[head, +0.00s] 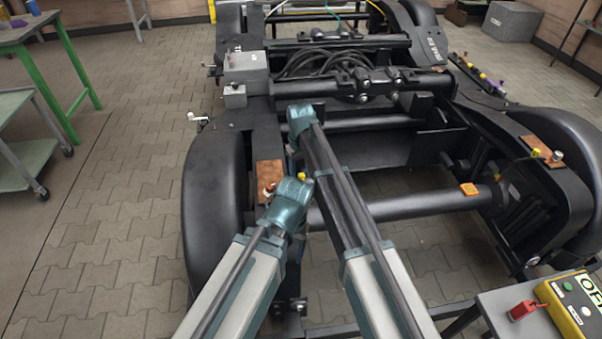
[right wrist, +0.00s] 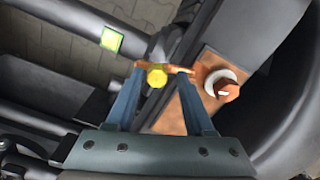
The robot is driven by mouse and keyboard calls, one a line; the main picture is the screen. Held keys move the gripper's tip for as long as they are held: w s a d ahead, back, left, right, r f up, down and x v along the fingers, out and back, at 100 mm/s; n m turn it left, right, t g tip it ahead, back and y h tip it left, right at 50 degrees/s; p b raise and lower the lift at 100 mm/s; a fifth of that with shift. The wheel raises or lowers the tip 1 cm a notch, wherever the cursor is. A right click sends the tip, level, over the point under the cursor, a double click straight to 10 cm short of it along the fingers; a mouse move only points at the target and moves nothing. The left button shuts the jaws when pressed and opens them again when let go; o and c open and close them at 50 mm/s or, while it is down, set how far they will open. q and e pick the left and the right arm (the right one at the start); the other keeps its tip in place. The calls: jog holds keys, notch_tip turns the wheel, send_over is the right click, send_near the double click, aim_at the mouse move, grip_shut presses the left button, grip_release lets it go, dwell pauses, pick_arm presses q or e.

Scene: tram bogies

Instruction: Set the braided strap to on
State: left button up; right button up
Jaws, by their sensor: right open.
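A copper-coloured strip, seemingly the braided strap (right wrist: 178,68), runs across between my right gripper's fingertips in the right wrist view. A yellow bolt-like end (right wrist: 157,77) shows there too. Beside it, on a brown plate (right wrist: 207,118), stands a stud with a pale ring and copper nut (right wrist: 224,84). The plate also shows in the head view (head: 268,172), beside the left wheel cover. My right gripper (right wrist: 160,76) is open, its fingers on either side of the yellow end; I cannot tell whether they touch. My left gripper cannot be made out.
The black bogie frame surrounds the work spot, with the left wheel cover (head: 210,200) close by and a cross tube (head: 410,205) to the right. A similar brown plate (head: 540,150) sits far right.

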pick_arm(q)
jog(key=shift+r, duration=0.15)
pick_arm(e)
jog(key=shift+o, duration=0.2)
jog(key=shift+r, duration=0.1)
pick_arm(q)
notch_tip(320, 180, up, 14)
jog(key=p, duration=1.4)
jog(key=shift+f, duration=0.2)
pick_arm(e)
notch_tip(320, 180, up, 14)
jog(key=shift+f, duration=0.2)
